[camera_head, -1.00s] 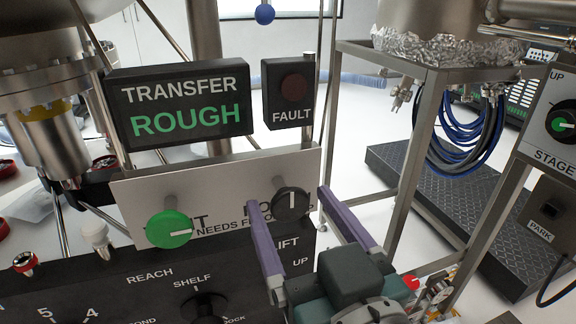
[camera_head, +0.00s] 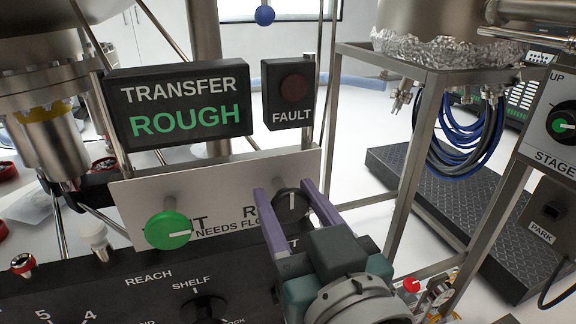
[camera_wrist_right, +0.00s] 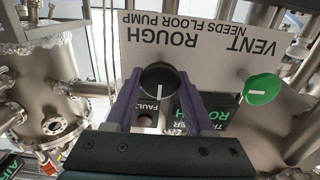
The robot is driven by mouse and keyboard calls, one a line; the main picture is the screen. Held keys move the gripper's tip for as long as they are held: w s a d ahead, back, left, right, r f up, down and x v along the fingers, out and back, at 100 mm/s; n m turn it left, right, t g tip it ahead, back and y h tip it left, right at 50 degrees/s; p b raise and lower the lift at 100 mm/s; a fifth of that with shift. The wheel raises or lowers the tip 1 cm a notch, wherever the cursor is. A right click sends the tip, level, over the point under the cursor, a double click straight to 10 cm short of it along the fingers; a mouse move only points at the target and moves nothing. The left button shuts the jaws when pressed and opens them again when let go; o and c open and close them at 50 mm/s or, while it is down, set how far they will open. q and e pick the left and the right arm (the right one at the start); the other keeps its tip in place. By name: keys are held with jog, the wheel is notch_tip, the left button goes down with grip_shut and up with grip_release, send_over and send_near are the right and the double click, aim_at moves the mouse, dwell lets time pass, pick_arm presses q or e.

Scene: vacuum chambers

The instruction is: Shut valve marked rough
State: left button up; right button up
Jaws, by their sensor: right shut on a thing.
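The rough valve is a black round knob (camera_head: 291,204) with a white pointer line, on a pale panel (camera_head: 135,205). The line looks about upright in the head view. My right gripper (camera_head: 283,188) has its two purple fingers on either side of this knob and is shut on it. In the wrist view the knob (camera_wrist_right: 160,79) sits between the fingertips (camera_wrist_right: 159,74), below the upside-down word ROUGH. A green vent knob (camera_head: 169,230) is to the left, its white line about level. My left gripper is not in view.
A black sign (camera_head: 180,102) above the panel shows TRANSFER in white and ROUGH lit green. The FAULT lamp (camera_head: 294,88) beside it is dark. A black lower panel (camera_head: 110,290) carries a shelf knob (camera_head: 203,309). A metal frame (camera_head: 415,170) stands to the right.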

grip_shut()
jog(key=shift+m, duration=0.3)
jog(key=m, duration=0.3)
jog(key=shift+d+m, duration=0.1)
jog(key=shift+m, duration=0.3)
jog(key=m, duration=0.3)
jog(key=shift+m, duration=0.3)
jog(key=m, duration=0.5)
jog(key=shift+w+d+f+b, duration=0.1)
jog(key=shift+f+b, duration=0.05)
jog(key=shift+b, duration=0.2)
jog(key=m, duration=0.4)
jog(key=shift+m+b, duration=0.3)
jog(key=shift+b, duration=0.05)
